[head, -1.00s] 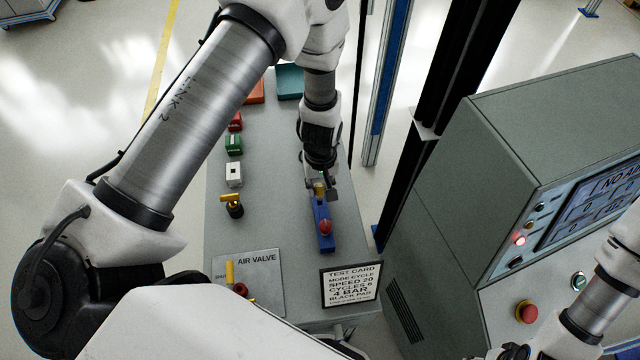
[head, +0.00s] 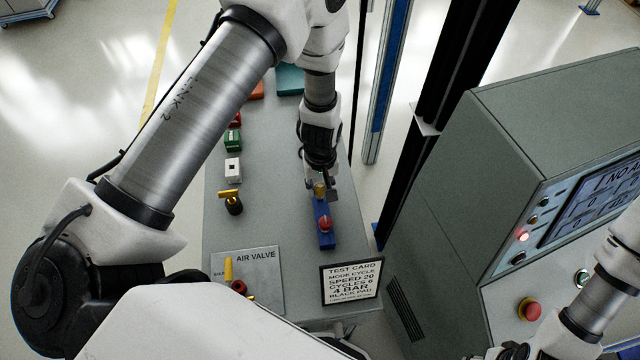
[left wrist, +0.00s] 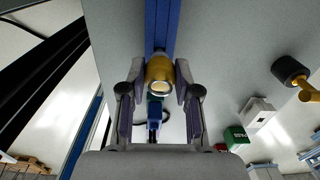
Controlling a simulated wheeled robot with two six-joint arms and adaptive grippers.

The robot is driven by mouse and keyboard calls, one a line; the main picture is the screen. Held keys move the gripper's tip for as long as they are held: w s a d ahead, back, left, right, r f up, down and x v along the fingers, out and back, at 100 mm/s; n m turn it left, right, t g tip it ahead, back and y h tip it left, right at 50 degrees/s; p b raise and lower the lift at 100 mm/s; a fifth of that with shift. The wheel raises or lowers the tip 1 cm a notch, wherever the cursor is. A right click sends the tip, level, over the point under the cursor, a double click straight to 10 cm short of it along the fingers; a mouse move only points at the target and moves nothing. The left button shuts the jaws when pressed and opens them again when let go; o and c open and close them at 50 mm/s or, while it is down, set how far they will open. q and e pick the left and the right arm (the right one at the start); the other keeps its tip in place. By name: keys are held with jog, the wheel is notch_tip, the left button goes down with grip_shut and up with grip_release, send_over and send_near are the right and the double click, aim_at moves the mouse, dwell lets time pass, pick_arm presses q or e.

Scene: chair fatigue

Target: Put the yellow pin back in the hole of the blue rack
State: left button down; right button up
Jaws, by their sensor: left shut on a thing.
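The yellow pin (head: 319,189) is between the fingers of my left gripper (head: 322,191), which is shut on it. The left wrist view shows the pin (left wrist: 159,74) with its round end facing the camera, between the two fingers (left wrist: 158,88). The blue rack (head: 326,240) lies on the grey bench, and the pin is over or at its far end. The rack also shows beyond the pin in the left wrist view (left wrist: 161,25). The hole is hidden, and I cannot tell whether the pin is in it. My right gripper is out of view.
A red knob (head: 325,224) stands on the rack's near half. A yellow-and-black valve (head: 232,202), a white block (head: 233,168) and a green block (head: 233,140) stand to the left. The test card (head: 351,282) stands in front. A grey cabinet (head: 420,240) is at right.

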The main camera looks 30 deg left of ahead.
aim_at(320, 187)
pick_arm(q)
jog(key=shift+f+b, duration=0.5)
jog(key=shift+f, duration=0.35)
jog(key=c, duration=0.7)
grip_release()
jog(key=shift+c, duration=0.2)
jog(key=shift+r, duration=0.1)
notch_tip(320, 187, up, 12)
jog(key=shift+w, duration=0.1)
